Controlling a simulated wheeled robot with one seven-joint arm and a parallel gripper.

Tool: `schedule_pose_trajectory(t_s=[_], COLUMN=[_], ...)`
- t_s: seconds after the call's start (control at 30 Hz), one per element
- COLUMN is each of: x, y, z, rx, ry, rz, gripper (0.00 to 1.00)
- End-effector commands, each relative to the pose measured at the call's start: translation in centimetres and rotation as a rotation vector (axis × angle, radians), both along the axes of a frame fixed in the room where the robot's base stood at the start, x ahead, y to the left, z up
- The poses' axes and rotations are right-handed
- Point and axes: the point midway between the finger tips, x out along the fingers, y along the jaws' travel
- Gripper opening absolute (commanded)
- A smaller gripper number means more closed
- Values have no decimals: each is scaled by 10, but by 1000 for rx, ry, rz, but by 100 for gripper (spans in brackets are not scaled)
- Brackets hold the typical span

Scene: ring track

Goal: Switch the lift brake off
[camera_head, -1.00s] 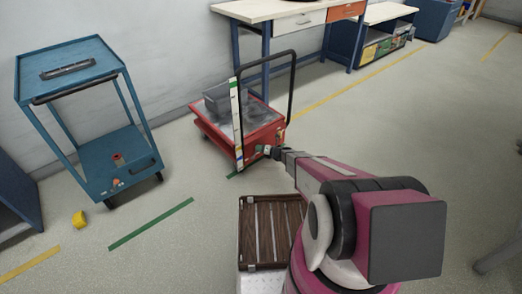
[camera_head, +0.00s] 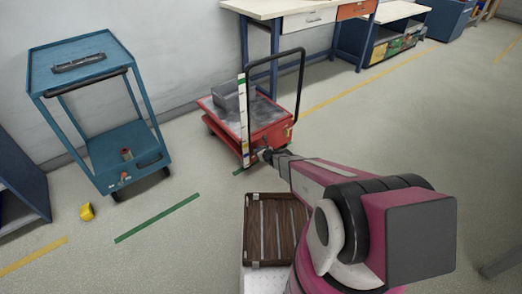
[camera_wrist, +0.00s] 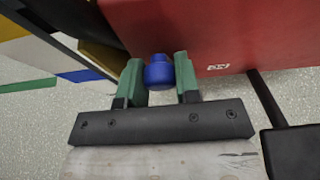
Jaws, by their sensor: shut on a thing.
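A red lift cart (camera_head: 268,127) with a dark hoop handle stands on the floor beyond the arm. My gripper (camera_head: 264,155) is at the near lower end of the cart, low beside its red side. In the wrist view, the two green fingers of my gripper (camera_wrist: 160,80) are on either side of a blue knob (camera_wrist: 158,72) and shut on it. The knob is just off the red body of the cart (camera_wrist: 200,30). What the knob is fixed to is hidden. In the head view the knob is too small to make out.
A grey block (camera_head: 232,97) lies on the red cart, and a colour-banded post (camera_head: 243,115) stands at its near edge. A blue trolley (camera_head: 80,75) is at the left, with a yellow block (camera_head: 87,211) on the floor. A workbench (camera_head: 300,8) stands behind.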

Motion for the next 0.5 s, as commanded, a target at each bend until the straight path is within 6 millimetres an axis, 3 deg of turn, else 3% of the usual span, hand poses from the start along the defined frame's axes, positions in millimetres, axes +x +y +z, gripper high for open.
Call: schedule_pose_trajectory(t_s=[0.5], x=[-9], y=[11], z=[-6], rx=[-140], ry=[-108], rz=[2], gripper=[0])
